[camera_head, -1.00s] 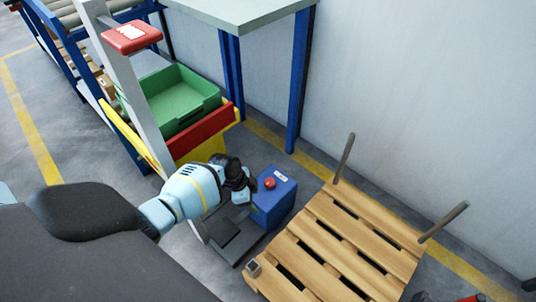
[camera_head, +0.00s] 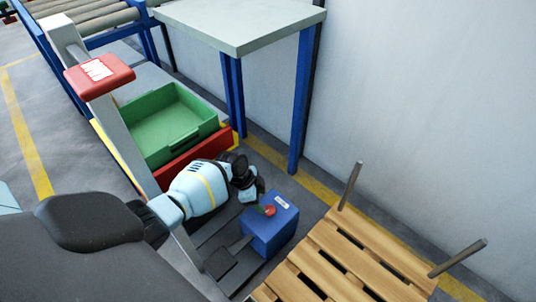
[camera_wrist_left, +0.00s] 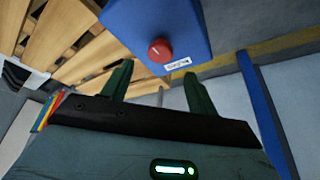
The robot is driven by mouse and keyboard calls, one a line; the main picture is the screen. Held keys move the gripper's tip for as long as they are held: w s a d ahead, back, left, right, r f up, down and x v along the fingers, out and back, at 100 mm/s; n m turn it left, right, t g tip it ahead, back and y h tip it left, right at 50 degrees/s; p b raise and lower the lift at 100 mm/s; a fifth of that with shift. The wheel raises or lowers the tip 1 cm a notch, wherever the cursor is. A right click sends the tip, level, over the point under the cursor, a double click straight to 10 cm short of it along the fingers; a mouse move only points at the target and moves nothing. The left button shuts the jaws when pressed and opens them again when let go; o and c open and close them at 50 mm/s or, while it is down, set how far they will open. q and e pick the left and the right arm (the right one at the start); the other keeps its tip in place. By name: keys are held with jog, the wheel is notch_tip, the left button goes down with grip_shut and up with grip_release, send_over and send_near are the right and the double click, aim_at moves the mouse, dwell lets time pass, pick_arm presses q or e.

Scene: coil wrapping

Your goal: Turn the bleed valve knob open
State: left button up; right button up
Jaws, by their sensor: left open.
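The bleed valve knob is a small round red knob (camera_head: 269,210) on top of a blue box (camera_head: 272,236). In the left wrist view the knob (camera_wrist_left: 160,51) has a light mark on it and sits beside a white label (camera_wrist_left: 177,65). My left gripper (camera_head: 262,201) is right by the knob in the head view. In the left wrist view its two dark green fingers (camera_wrist_left: 157,86) are spread apart with nothing between them, and the knob shows beyond and between the fingertips. My right gripper is not in view.
A wooden pallet (camera_head: 345,262) with upright grey posts lies right of the blue box. A green bin (camera_head: 160,120) stands behind my left arm, with a red board (camera_head: 195,157) in front. A grey-topped table (camera_head: 240,22) with blue legs stands behind.

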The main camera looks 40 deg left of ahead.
aim_at(269, 209)
pick_arm(q)
jog(key=b+x, duration=0.3)
jog(key=x, duration=0.2)
jog(key=shift+s+f, duration=0.1)
jog(key=shift+f, duration=0.05)
jog(key=shift+w+d+f+b, duration=0.25)
jog(key=shift+f+b, duration=0.3)
jog(key=shift+f, duration=0.05)
jog(key=shift+r, duration=0.1)
jog(key=shift+c, duration=0.5)
jog(key=c, duration=0.9)
